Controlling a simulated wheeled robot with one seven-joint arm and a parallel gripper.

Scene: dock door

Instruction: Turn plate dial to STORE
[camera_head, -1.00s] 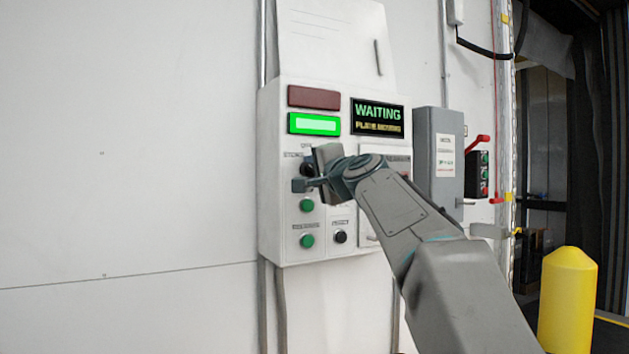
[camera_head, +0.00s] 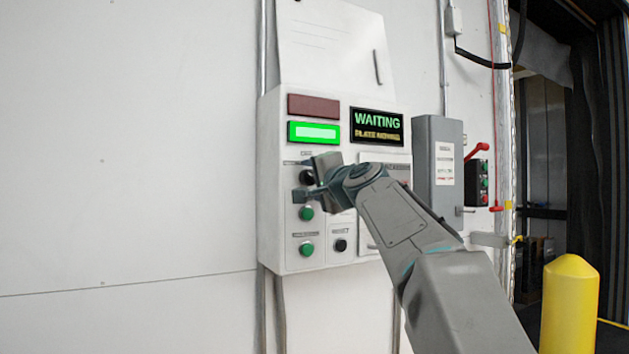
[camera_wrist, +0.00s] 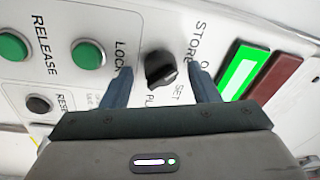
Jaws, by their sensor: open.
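The plate dial is a black knob (camera_head: 306,177) on the white control panel (camera_head: 275,220), partly covered by my gripper in the head view. In the wrist view the dial (camera_wrist: 158,68) shows whole, with STORE printed beyond it to the upper right and LOCK to its left. I cannot tell for sure which mark it points at. My gripper (camera_head: 307,185) is open in front of the panel. In the wrist view its two fingers (camera_wrist: 160,76) stand on either side of the dial, with a gap on each side; contact is not visible.
Green buttons (camera_head: 306,213) and a black button (camera_head: 340,245) sit below the dial. A lit green lamp (camera_head: 313,132), dark red lamp (camera_head: 313,106) and WAITING display (camera_head: 377,122) are above. A grey box (camera_head: 438,165) and yellow bollard (camera_head: 569,305) stand to the right.

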